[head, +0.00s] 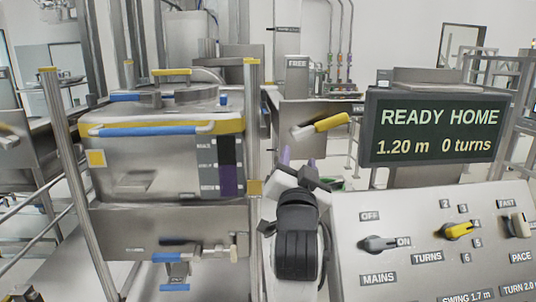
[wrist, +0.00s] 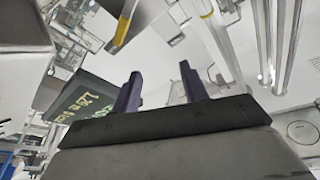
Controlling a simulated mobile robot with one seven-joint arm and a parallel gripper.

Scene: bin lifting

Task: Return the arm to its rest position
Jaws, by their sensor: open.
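My gripper (head: 297,163) is in the middle of the head view, raised and pointing away from the body camera, with its black wrist below it. Its two purple fingers are spread apart in the wrist view (wrist: 162,85), with nothing between them. The black joint and pale hand hide part of what lies behind. The display (head: 437,128) on the right reads "READY HOME", "1.20 m" and "0 turns". It also shows in the wrist view (wrist: 85,105), turned on its side.
A control panel (head: 480,262) with several knobs stands at the lower right. A steel bin (head: 130,180) stands between posts at the left. A yellow-gripped lever (head: 331,121) sticks out behind my gripper, below a "FREE" label. Steel frames and pipes fill the background.

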